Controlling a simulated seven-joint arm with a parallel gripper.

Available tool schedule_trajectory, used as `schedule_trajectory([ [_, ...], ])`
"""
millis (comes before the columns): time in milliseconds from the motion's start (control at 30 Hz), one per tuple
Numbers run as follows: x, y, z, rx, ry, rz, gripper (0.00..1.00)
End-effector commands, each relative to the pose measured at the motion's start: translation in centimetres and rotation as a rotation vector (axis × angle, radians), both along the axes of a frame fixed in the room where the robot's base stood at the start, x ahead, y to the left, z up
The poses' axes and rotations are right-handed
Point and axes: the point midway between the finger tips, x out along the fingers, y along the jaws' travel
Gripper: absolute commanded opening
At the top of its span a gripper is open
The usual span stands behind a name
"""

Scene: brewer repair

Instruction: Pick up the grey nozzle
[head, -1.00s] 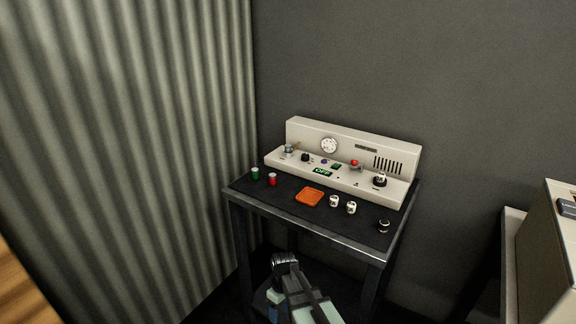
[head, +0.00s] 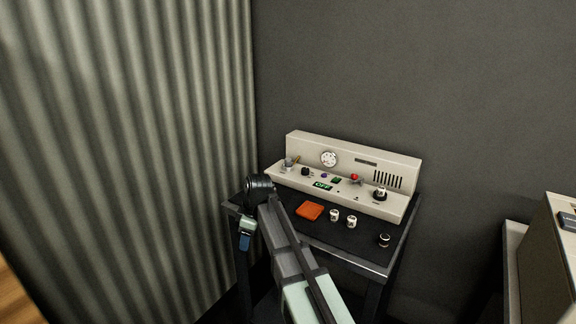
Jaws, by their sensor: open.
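I cannot tell for certain which thing is the grey nozzle. A small grey fitting with a brass-coloured part (head: 289,163) stands at the left end of the brewer panel (head: 350,148). A small dark cylinder with a pale top (head: 384,240) stands near the table's right front corner. My gripper (head: 245,243) is open, at the table's left front corner, apart from both. It points down and its fingers are too small to see clearly. My arm hides the table's left part, where green and red pieces showed earlier.
The panel closes off the table's back. A corrugated wall (head: 150,150) stands at the left, and a beige machine (head: 550,260) at the right.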

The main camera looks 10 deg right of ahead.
Motion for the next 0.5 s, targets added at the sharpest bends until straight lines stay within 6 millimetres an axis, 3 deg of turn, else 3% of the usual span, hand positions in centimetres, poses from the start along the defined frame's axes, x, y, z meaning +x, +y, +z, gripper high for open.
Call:
schedule_trajectory([
  [167, 4.6, -0.5, 4.1, -0.012, -0.021, 0.024, 0.58],
  [367, 11.3, -3.4, 7.3, -0.051, 0.006, -0.014, 0.58],
  [500, 17.4, -6.5, 10.7, -0.086, 0.034, -0.053, 0.58],
])
